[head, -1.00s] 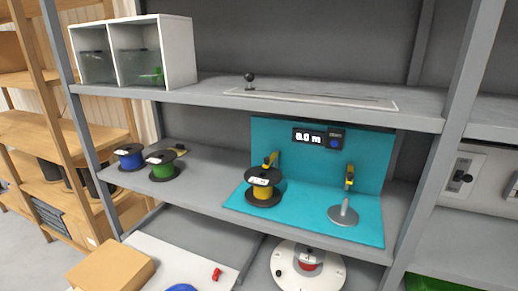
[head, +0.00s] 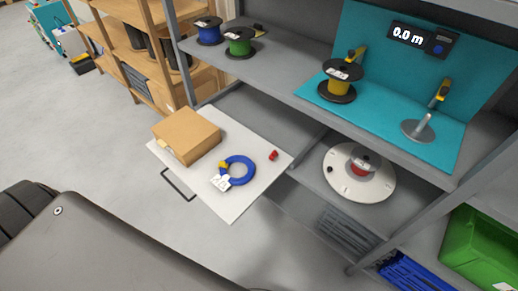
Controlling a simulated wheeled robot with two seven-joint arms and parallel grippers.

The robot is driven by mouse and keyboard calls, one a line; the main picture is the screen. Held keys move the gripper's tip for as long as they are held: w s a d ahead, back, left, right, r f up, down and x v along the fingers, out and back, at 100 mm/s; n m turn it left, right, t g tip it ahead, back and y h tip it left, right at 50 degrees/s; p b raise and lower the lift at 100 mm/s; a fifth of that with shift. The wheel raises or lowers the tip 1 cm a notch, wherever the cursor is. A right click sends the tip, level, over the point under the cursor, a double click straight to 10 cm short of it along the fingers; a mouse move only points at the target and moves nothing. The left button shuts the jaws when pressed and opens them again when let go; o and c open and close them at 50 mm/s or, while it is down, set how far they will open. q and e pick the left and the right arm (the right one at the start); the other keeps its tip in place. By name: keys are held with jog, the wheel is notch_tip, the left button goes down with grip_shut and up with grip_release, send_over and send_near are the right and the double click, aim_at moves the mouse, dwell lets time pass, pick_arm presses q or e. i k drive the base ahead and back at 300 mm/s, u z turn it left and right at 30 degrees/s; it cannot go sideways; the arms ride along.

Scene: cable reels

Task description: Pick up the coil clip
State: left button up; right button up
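A small red piece (head: 273,155), which looks like the coil clip, lies on a white pulled-out board (head: 232,207) in the head view. It is to the right of a blue coil (head: 245,178) and apart from it. The blue coil lies flat, with a yellow piece (head: 223,166) at its left side and a white label (head: 220,183) on it. The red piece is too small to make out its exact shape. Neither of my grippers is in view.
A cardboard box (head: 187,137) sits on the board's back left. Shelf uprights and the shelf (head: 290,70) with cable reels stand behind and above. A white round turntable (head: 340,182) is to the right, with a green bin (head: 480,250) beyond it. Open floor lies left.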

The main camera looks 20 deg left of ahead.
aim_at(274, 153)
jog(key=u, duration=0.45)
jog(key=k, duration=0.65)
jog(key=z, duration=1)
jog(key=i, duration=1.35)
jog(key=u, duration=0.55)
